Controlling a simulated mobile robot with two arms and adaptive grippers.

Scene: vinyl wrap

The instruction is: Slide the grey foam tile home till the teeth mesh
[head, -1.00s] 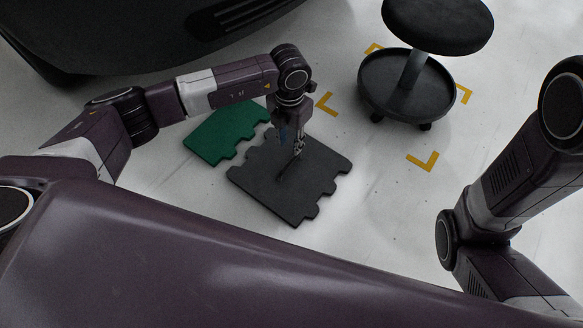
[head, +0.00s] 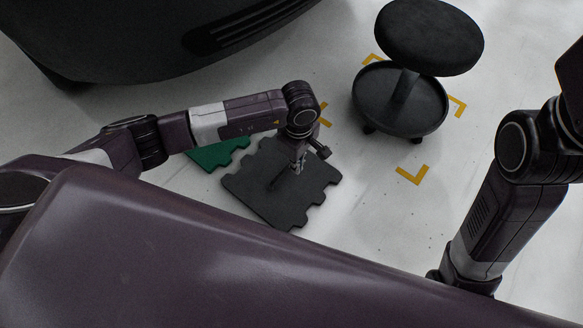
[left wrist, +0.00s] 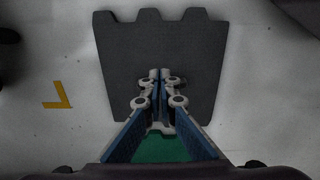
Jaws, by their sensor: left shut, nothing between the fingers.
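A piece of green tile (left wrist: 160,150) shows low between my fingers in the left wrist view. My left gripper (head: 297,171) is shut and empty, pointing down over the grey tile; I cannot tell if the tips touch it.
A black stool (head: 400,100) with a round tray base stands at the back right. Yellow corner marks (head: 413,175) are on the pale floor around it. A large dark body (head: 130,40) fills the back left. Floor right of the grey tile is clear.

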